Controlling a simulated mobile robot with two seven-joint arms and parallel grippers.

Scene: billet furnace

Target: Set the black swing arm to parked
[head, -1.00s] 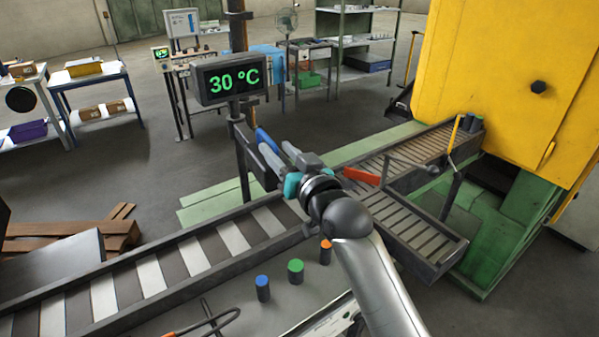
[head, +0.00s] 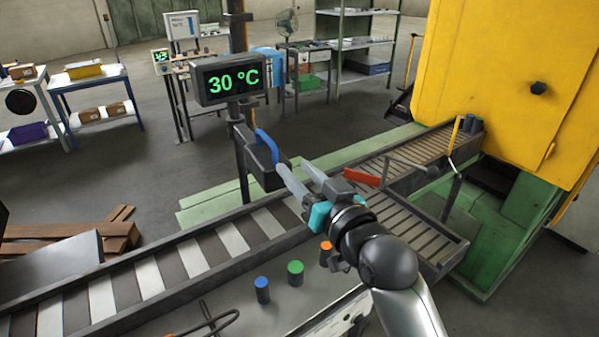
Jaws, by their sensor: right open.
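A thin dark bar (head: 408,163) reaches across the far part of the roller conveyor, near an upright post. It looks like the black swing arm, but it is small and I cannot tell its exact setting. A red-orange piece (head: 361,176) lies to its left, partly behind my gripper. My right gripper (head: 291,166) is open and empty, left of the bar and apart from it. Its fingers point up and left, towards a dark box (head: 258,160) with a blue handle (head: 267,144). I cannot tell whether a finger touches the handle. My left gripper is out of view.
A display (head: 231,80) reading 30 °C stands on a post behind the striped conveyor (head: 158,278). The yellow furnace (head: 490,70) is at the right. Blue (head: 262,290), green (head: 295,273) and orange-topped (head: 326,252) cylinders stand in front. Open floor lies behind.

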